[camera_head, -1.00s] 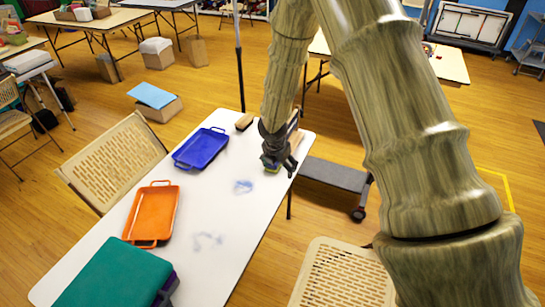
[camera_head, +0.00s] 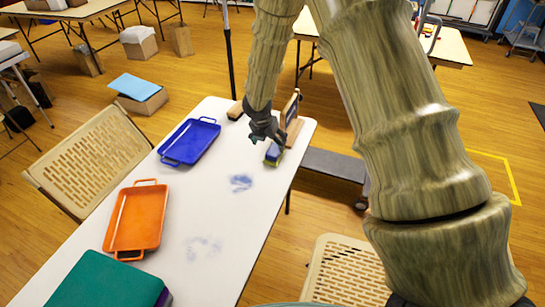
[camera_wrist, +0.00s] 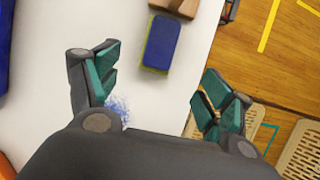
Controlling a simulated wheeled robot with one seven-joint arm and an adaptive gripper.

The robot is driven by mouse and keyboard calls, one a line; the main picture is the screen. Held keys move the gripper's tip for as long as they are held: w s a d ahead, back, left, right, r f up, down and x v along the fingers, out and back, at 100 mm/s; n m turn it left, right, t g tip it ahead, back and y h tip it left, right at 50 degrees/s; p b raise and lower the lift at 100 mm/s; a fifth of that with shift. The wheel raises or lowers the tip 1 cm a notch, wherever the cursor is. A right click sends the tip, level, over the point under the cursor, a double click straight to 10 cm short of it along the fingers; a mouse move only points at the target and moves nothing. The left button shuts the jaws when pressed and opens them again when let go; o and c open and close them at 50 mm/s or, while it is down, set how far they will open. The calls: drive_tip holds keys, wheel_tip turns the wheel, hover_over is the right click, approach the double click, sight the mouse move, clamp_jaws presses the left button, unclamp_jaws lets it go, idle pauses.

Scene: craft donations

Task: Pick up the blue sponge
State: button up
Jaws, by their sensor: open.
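The blue sponge (camera_head: 273,152) lies on the white table near its right edge, with a yellow-green layer along its side and bottom. In the wrist view the sponge (camera_wrist: 162,43) is ahead of the fingers, sideways between their lines and apart from both. My gripper (camera_head: 265,133) is above the table, just to the upper left of the sponge in the head view. In the wrist view my gripper (camera_wrist: 158,88) is open and empty, its teal finger pads spread wide. The sponge is fully visible in the wrist view.
A wooden stand (camera_head: 291,122) is just behind the sponge. A blue tray (camera_head: 189,142), an orange tray (camera_head: 137,220) and a teal box (camera_head: 105,280) line the left side of the white table (camera_head: 215,195). Blue smudges mark the tabletop. Chairs stand at both sides.

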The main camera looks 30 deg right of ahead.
sight(275, 156)
drive_tip(key=shift+p+x, duration=0.7)
drive_tip(key=shift+x, duration=4.75)
drive_tip(key=shift+s+a, duration=0.1)
drive_tip(key=shift+c, duration=0.2)
drive_tip(key=c, duration=1.2)
drive_tip(key=shift+r+p, duration=1.7)
drive_tip(key=shift+s+a+f+b, duration=0.15)
drive_tip(key=shift+s+b, duration=0.1)
drive_tip(key=shift+b, duration=0.25)
drive_tip(key=s+b, duration=0.2)
drive_tip(key=b, duration=0.1)
drive_tip(key=shift+s+a, duration=0.3)
drive_tip(key=shift+a, duration=0.05)
drive_tip(key=s+a+b, duration=0.1)
drive_tip(key=s+b, duration=0.2)
drive_tip(key=s+a+r+b, duration=0.1)
drive_tip(key=s+b, duration=0.3)
drive_tip(key=s+a+b, duration=0.1)
drive_tip(key=s+b, duration=0.2)
drive_tip(key=b, duration=0.1)
drive_tip(key=shift+s+a+r, duration=0.2)
drive_tip(key=shift+s+a, duration=0.05)
drive_tip(key=shift+s, duration=0.15)
drive_tip(key=shift+s+a+r, duration=0.2)
drive_tip(key=shift+s, duration=0.45)
